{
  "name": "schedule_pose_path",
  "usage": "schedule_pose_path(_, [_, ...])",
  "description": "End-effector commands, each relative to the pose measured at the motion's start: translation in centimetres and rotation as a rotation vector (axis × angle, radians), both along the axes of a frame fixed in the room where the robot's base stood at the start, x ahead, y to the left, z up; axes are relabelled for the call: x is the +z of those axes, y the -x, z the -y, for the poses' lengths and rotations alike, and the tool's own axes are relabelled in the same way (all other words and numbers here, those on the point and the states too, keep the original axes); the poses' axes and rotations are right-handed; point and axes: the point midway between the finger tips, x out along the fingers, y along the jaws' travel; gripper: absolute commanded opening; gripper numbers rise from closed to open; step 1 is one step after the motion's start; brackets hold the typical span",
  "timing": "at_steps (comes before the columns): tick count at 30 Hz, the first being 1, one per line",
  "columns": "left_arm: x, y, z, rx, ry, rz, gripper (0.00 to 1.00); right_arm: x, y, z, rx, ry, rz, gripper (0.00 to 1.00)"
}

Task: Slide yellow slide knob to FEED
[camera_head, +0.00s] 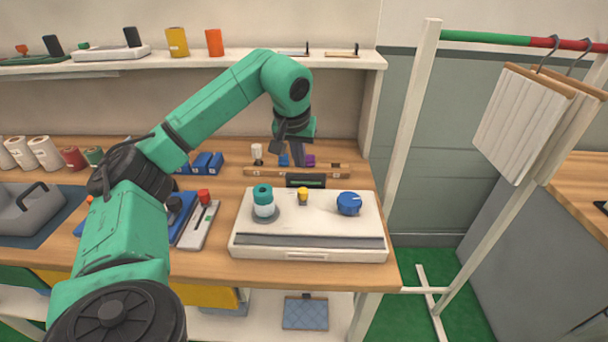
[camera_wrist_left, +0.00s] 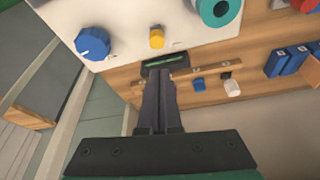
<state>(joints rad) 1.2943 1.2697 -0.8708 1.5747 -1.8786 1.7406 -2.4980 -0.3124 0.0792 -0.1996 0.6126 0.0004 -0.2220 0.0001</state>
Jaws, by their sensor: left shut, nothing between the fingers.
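A small yellow knob (camera_head: 303,196) stands on top of the white box (camera_head: 310,225), between a teal-topped round knob (camera_head: 263,201) and a blue dial (camera_head: 349,204). The yellow knob also shows in the left wrist view (camera_wrist_left: 157,38), with the blue dial (camera_wrist_left: 93,43) and the teal knob (camera_wrist_left: 219,10) on either side. Small markings lie near it, too small to read, so I cannot tell where FEED is. My left gripper (camera_head: 287,160) is shut and empty, above the bench behind the box. Its fingers (camera_wrist_left: 158,130) are apart from the yellow knob. My right gripper is not in view.
A dark display (camera_head: 305,181) stands behind the box. A wooden rail (camera_head: 330,171) with small white, blue and purple pieces lies farther back. A grey device with a red knob (camera_head: 204,196) sits left of the box. A hanging rack stands at the right.

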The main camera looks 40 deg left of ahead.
Motion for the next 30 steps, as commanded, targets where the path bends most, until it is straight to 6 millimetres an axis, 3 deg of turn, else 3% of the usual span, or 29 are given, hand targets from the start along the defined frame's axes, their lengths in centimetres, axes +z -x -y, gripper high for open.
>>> schedule_pose_path(15, [-8.3, -2.6, -1.3, 0.001, 0.000, -0.004, 0.00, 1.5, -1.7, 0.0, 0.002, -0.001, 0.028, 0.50])
schedule_pose_path(30, [-9.2, -2.4, -1.1, -0.001, -0.001, -0.001, 0.00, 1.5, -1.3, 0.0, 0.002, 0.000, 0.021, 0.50])
